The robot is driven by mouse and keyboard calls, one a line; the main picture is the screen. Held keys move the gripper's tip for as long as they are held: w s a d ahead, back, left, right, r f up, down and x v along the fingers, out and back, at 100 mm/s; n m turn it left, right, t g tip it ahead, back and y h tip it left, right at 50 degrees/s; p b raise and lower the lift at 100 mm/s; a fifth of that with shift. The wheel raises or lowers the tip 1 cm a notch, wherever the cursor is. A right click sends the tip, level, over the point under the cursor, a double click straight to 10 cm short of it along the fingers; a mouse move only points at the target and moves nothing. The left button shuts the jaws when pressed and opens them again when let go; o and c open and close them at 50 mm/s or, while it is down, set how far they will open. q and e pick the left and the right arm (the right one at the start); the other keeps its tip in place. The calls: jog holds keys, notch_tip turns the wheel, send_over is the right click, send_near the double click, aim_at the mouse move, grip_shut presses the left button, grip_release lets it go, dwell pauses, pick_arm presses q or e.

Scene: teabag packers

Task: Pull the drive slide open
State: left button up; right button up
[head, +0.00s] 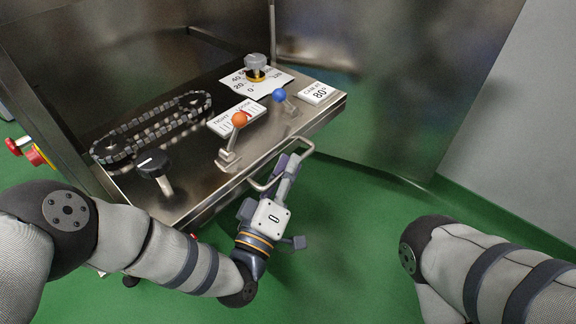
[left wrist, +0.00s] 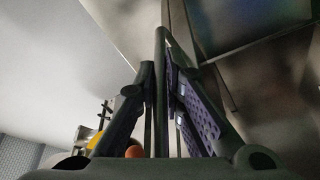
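The drive slide (head: 191,197) is a metal deck with a bar handle (head: 305,146) along its front edge. Its deck carries a chain loop, knobs and levers. My left gripper (head: 288,168) is at the handle, its fingers on either side of the bar. The left gripper (left wrist: 160,85) looks shut on the bar. My right arm shows at the lower right, but its gripper is out of view.
On the deck are the chain (head: 150,127), a black knob (head: 153,166), an orange-ball lever (head: 239,119), a blue-ball lever (head: 279,95) and a grey knob (head: 255,63). A red button (head: 36,155) is at the left. Green floor (head: 350,240) in front is clear.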

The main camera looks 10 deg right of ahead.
pick_arm(q)
jog(key=shift+o, duration=0.8)
jog(key=v, duration=1.2)
